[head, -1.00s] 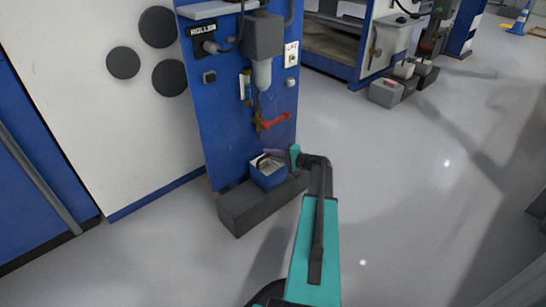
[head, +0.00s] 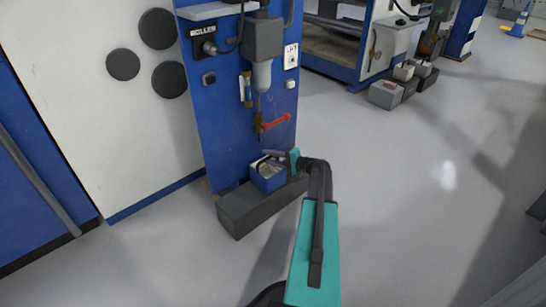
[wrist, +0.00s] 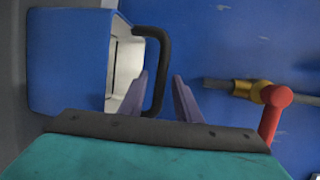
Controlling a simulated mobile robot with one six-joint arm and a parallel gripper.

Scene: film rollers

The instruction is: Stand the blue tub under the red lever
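The blue tub (head: 268,181) stands upright on a dark grey plinth (head: 240,210) at the foot of the blue machine panel, below the red lever (head: 276,121). In the wrist view the tub (wrist: 65,65) fills the left side, with its black handle (wrist: 164,60) reaching to the right. My gripper (wrist: 160,78) has its two purple fingers apart, one on each side of the handle, with a visible gap. In the head view my gripper (head: 274,153) is at the tub's top. The red lever (wrist: 273,115) and its brass valve show at the right in the wrist view.
A grey box with a clear bowl (head: 262,75) hangs on the panel above the lever. A white cabinet (head: 110,110) stands to the left. More grey boxes (head: 385,94) lie at the back right. The floor (head: 420,210) to the right is clear.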

